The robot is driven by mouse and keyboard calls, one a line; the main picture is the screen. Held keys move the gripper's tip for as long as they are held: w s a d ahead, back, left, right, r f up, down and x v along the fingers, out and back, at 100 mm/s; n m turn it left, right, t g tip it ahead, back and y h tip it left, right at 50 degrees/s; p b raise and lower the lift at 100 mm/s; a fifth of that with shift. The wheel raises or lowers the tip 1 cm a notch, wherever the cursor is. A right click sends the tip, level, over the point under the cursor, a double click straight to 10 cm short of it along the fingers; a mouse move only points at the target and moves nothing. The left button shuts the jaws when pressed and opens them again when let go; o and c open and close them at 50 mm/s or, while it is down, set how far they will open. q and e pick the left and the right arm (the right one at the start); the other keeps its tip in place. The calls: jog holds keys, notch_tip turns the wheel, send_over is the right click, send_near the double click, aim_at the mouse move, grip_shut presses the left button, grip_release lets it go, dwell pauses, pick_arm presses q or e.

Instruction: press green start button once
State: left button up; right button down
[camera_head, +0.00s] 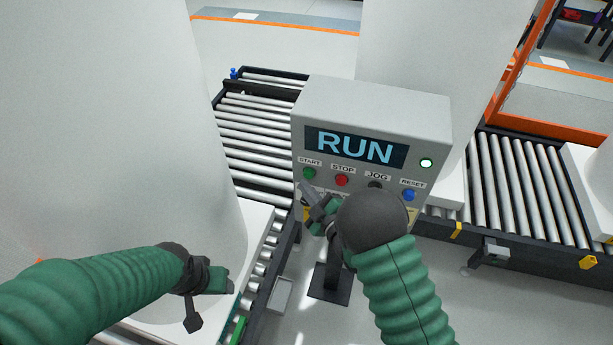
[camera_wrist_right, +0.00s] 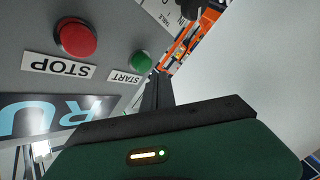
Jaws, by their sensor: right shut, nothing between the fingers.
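The green start button (camera_head: 309,173) sits at the left of the button row on the grey control box (camera_head: 375,105), under a START label. It also shows in the right wrist view (camera_wrist_right: 140,62), uncovered. My right gripper (camera_head: 304,189) is shut and empty, its tip just below the start button in the head view. I cannot tell whether it touches the panel. My left gripper (camera_head: 207,300) hangs at the lower left, away from the box; its jaws are unclear. The display (camera_head: 355,147) reads RUN, and a green lamp (camera_head: 426,163) is lit.
The red stop button (camera_head: 342,180), a dark jog control and the blue reset button (camera_head: 408,195) are right of start. Roller conveyors (camera_head: 520,175) run behind and beside the box. Large white tanks (camera_head: 110,130) stand at the left and behind the box.

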jog(key=s+a, duration=0.2)
jog(key=s, duration=0.3)
jog(key=shift+s, duration=0.35)
jog(key=shift+d, duration=0.1)
dwell(0.5)
jog(key=s+d+f+m+g+h+b, duration=0.1)
jog(key=s+d+m+g+h, duration=0.15)
jog(key=d+m, duration=0.35)
jog(key=s+d+f+m+g+h+b, duration=0.15)
jog(key=d+m+g+h, duration=0.25)
jog(key=d, duration=0.4)
jog(key=s+d+m+g, duration=0.2)
jog(key=s+g, duration=0.1)
jog(key=s, duration=0.5)
jog(key=s+d+m+g+h, duration=0.1)
jog(key=s+d+m+g, duration=0.2)
jog(key=s, duration=0.6)
jog(key=shift+d, duration=0.2)
jog(key=shift+s+d+h, duration=0.15)
jog(key=shift+s+h, duration=0.05)
jog(key=shift+h, duration=0.05)
